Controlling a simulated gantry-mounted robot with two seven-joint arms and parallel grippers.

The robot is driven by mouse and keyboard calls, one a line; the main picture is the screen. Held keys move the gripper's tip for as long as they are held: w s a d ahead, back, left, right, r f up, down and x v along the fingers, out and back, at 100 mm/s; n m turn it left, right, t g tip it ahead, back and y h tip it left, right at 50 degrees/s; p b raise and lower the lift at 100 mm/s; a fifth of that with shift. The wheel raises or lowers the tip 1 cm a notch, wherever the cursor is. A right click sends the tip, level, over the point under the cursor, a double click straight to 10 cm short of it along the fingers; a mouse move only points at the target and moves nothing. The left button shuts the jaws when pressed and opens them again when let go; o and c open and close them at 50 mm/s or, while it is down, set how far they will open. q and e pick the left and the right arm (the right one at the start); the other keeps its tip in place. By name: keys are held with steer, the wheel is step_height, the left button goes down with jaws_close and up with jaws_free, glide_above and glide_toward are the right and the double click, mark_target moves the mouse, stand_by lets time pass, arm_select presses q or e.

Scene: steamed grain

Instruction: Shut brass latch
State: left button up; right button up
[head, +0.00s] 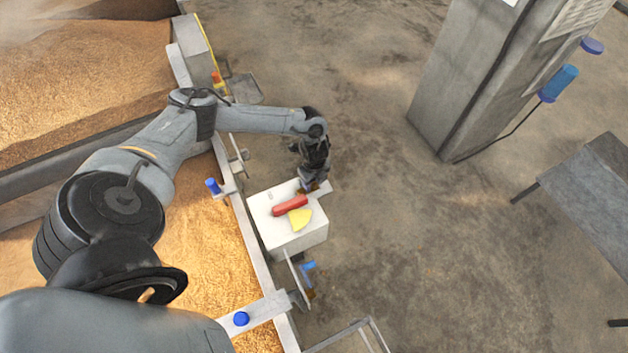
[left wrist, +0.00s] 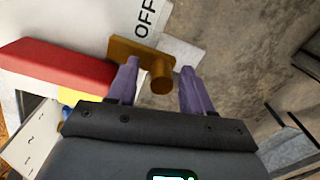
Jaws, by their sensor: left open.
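The brass latch (left wrist: 145,55) shows in the left wrist view as a flat brown-gold plate with a round knob (left wrist: 161,76). It is mounted at the edge of a white box, near printed "OFF" lettering. My left gripper (left wrist: 158,82) is open, its two purple fingers on either side of the knob. I cannot tell whether either finger touches it. In the head view my left gripper (head: 309,184) reaches down at the far right corner of the white box (head: 295,240), mostly hiding the latch. My right gripper is not in view.
The box carries a red handle (head: 290,205) and a yellow sector (head: 300,219) next to it. Grain beds (head: 200,270) lie to the left behind a pale rim. A concrete pillar (head: 480,80) and a grey table (head: 585,185) stand right, with open floor between.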

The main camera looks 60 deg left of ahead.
arm_select(q)
steer(key=shift+r, duration=0.1)
step_height(320, 180, up, 9)
steer(key=shift+r+p, duration=0.15)
steer(key=shift+p, duration=1.1)
steer(key=shift+r, duration=0.65)
